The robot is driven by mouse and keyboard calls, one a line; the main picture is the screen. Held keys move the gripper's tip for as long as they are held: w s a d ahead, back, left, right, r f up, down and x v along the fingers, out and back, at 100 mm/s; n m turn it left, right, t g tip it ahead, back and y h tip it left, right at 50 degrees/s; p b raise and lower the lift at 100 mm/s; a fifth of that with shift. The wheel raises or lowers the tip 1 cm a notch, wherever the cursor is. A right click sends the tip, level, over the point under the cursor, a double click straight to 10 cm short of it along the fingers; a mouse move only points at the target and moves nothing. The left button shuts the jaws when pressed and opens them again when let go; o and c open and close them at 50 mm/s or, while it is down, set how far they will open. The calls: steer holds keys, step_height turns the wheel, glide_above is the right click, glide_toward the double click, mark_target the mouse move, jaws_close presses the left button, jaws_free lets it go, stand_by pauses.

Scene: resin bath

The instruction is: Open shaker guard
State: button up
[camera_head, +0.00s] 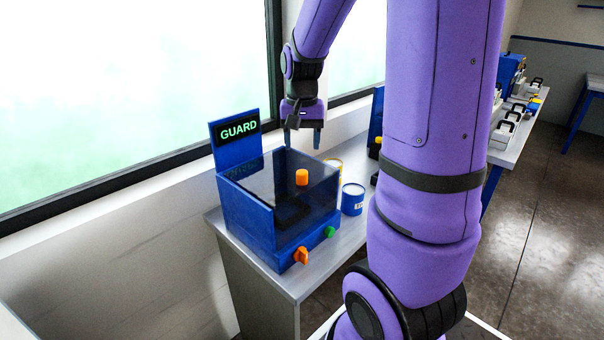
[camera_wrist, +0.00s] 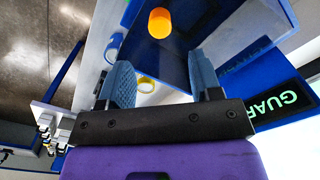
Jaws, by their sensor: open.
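The shaker is a blue box (camera_head: 245,215) on the bench, with a sign reading GUARD (camera_head: 238,130) at its back left. Its guard is a dark see-through cover (camera_head: 322,184) that looks closed, with an orange knob (camera_head: 301,177) on it. The knob also shows at the top of the wrist view (camera_wrist: 160,22). My gripper (camera_head: 303,140) is open and empty, pointing down above and behind the box, apart from the knob. Both blue fingers show in the wrist view (camera_wrist: 163,78). A dark shape inside the box shows dimly through the cover.
An orange knob (camera_head: 301,255) and a green button (camera_head: 330,232) are on the box's front. A blue-and-white can (camera_head: 353,199) and a yellow-rimmed container (camera_head: 335,163) stand right of the box. A window wall (camera_head: 150,178) runs close behind.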

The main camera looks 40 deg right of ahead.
mark_target(302, 171)
step_height(302, 171, down, 9)
steer(key=shift+f, duration=0.1)
stand_by(0.3)
jaws_close()
